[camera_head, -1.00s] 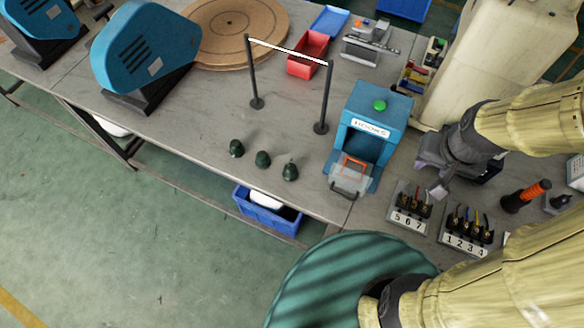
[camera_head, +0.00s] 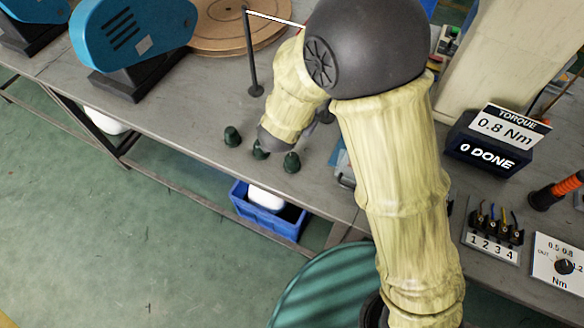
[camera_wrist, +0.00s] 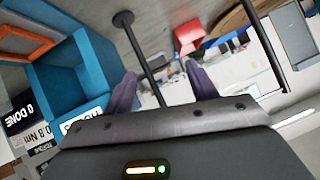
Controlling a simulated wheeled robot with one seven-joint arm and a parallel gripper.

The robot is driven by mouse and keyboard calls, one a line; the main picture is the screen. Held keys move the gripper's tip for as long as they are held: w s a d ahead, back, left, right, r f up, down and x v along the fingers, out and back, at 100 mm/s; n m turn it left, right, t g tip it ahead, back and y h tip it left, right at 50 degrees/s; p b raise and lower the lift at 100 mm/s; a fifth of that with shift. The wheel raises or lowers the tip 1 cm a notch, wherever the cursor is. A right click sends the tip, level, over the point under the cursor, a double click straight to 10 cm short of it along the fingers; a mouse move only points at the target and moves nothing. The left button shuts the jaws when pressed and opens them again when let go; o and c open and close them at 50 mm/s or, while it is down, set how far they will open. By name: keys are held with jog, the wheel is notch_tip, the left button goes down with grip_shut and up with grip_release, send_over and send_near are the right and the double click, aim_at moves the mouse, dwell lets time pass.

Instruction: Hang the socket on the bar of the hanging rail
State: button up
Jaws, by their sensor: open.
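The hanging rail shows in the head view with its left dark post (camera_head: 250,60) and part of its thin white bar (camera_head: 275,18); my arm hides the rest. In the wrist view one post (camera_wrist: 141,52) stands behind the space between my fingers and the other (camera_wrist: 265,45) is further right. My gripper (camera_wrist: 161,90) is open, its two purple fingers apart with nothing seen between them. My arm hides it in the head view. Three dark green domed pieces (camera_head: 292,162) stand on the table, the middle one partly covered by my arm. I cannot tell whether any is the socket.
A blue machine (camera_head: 130,45) and round wooden disc (camera_head: 225,30) stand at the back left. A torque display (camera_head: 495,140) is at the right.

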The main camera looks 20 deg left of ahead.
aim_at(287, 161)
jog(key=s+a+f+t+h+b, duration=0.1)
jog(key=s+a+f, duration=0.1)
jog(key=s+f, duration=0.1)
jog(key=s+a+f+h+b, duration=0.1)
jog(key=s+f+b, duration=0.1)
jog(key=s+f, duration=0.1)
jog(key=s+a+f+t+h+b, duration=0.1)
jog(key=s+a+f, duration=0.1)
jog(key=s, duration=0.2)
jog(key=shift+s+a+f+m+t, duration=0.2)
jog(key=shift+a+f+m+t, duration=0.1)
jog(key=shift+a+f, duration=0.1)
jog(key=s+f+t+h+b, duration=0.3)
jog(key=s+f, duration=0.1)
jog(key=s, duration=0.8)
jog(key=shift+s+d+b, duration=0.4)
jog(key=shift+d, duration=0.05)
jog(key=x, duration=1.2)
jog(key=shift+w+f, duration=0.1)
